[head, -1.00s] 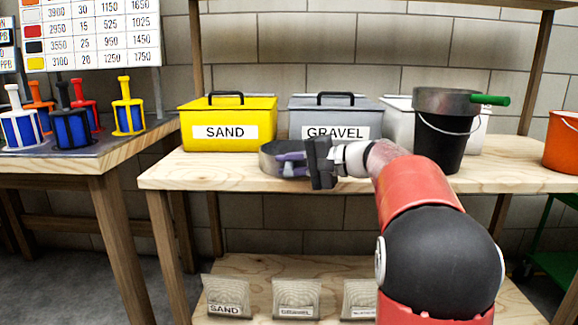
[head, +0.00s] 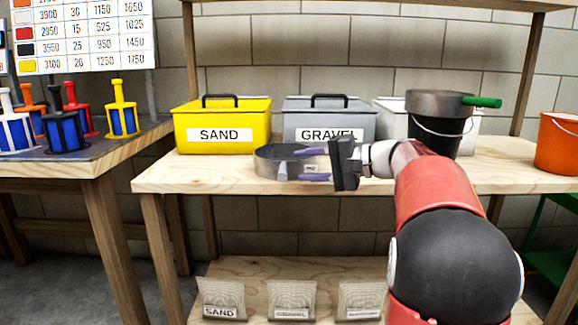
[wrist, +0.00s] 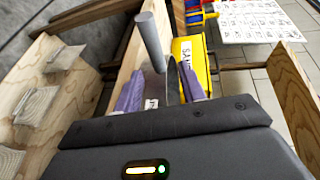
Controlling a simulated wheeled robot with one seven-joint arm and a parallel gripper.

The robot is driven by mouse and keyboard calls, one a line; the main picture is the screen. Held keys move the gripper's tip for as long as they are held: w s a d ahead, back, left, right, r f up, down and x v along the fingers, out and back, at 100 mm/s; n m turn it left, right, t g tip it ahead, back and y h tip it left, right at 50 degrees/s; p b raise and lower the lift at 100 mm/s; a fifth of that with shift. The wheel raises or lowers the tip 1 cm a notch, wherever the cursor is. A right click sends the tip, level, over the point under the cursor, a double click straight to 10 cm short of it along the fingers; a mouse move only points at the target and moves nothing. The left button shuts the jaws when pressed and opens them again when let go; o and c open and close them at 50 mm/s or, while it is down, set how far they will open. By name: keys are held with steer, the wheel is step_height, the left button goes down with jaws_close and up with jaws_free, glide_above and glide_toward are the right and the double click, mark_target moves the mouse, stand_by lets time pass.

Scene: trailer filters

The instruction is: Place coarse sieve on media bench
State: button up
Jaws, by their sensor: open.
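A round grey sieve (head: 268,162) rests flat on the wooden media bench (head: 220,179), in front of the bins. My gripper (head: 299,165) is just right of the sieve, with its two purple fingers apart and pointing left toward it. In the wrist view the fingers (wrist: 161,88) are spread, with a grey surface and a small white label between and beyond them. A grey cylinder (wrist: 151,42) stands out ahead of them; I cannot tell whether it belongs to the sieve. A second sieve (head: 436,102) with a green handle sits on a black bucket (head: 436,137).
A yellow SAND bin (head: 222,128), a grey GRAVEL bin (head: 328,123) and a white bin (head: 392,113) line the back of the bench. An orange bucket (head: 558,145) stands at right. The bench's front left is clear. Labelled bags (head: 291,298) lie on the lower shelf.

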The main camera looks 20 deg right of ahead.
steer(key=v, duration=0.6)
steer(key=s+a+f+n+g+h, duration=0.2)
steer(key=s+a+f+g+h, duration=0.2)
steer(key=s+a+f, duration=0.65)
steer(key=s+a+f+n+h, duration=0.1)
steer(key=s+f+n+h, duration=0.2)
steer(key=s, duration=0.5)
steer(key=s+a+f+n+h, duration=0.2)
steer(key=s+f+h, duration=0.3)
steer(key=s+f, duration=0.3)
steer(key=shift+n, duration=0.4)
steer(key=shift+r, duration=0.1)
